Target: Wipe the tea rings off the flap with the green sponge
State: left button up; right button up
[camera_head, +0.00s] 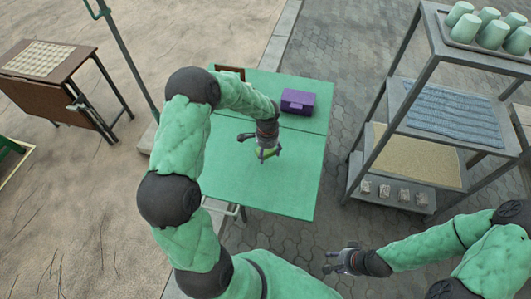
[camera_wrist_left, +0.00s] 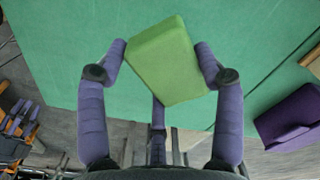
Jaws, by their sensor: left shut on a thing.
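The green sponge (camera_wrist_left: 166,60) is held between the purple fingers of my left gripper (camera_wrist_left: 160,65), tilted, above the green table. In the head view, my left gripper (camera_head: 267,152) hangs over the near part of the table, with a little of the sponge showing at its fingers. The flap (camera_head: 262,185) seems to be this near green panel, set off by a seam from the far part. I cannot make out tea rings on it; the arm hides some of its left side. My right gripper (camera_head: 338,261) is empty with fingers apart, off the table over the paving.
A purple box (camera_head: 297,101) and a brown wooden piece (camera_head: 229,73) are on the table's far part. A grey shelf rack (camera_head: 405,110) with green cups (camera_head: 489,20) stands right. A brown table (camera_head: 55,85) and a green pole (camera_head: 130,55) are left. The flap's right side is clear.

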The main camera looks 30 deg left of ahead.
pick_arm(q)
jog(key=shift+r+p, duration=0.7)
jog(key=shift+r, duration=0.65)
